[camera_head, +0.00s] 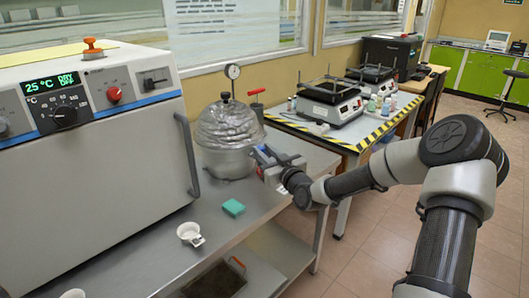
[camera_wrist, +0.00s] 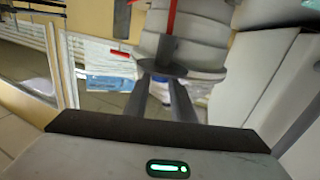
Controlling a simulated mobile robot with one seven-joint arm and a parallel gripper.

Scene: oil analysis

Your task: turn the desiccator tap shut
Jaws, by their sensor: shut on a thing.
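The desiccator (camera_head: 226,132) is a silvery, domed vessel on the metal bench, with a dial gauge (camera_head: 233,72) on top. My gripper (camera_head: 260,154) is at its lower right side, reaching in from the right. In the wrist view the two dark fingers of my gripper (camera_wrist: 158,82) reach to the desiccator's rim (camera_wrist: 205,70). They are shut on a small dark part there, which I take to be the desiccator tap (camera_wrist: 166,67). The fingers hide most of it, and its turn angle cannot be told.
A large oven (camera_head: 120,165) with a display and knobs stands on the left. A teal block (camera_head: 233,208) and a white cup (camera_head: 189,233) lie on the bench in front. A red-handled lever (camera_head: 257,92) rises behind the desiccator. A striped-edge table (camera_head: 340,141) with equipment stands beyond.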

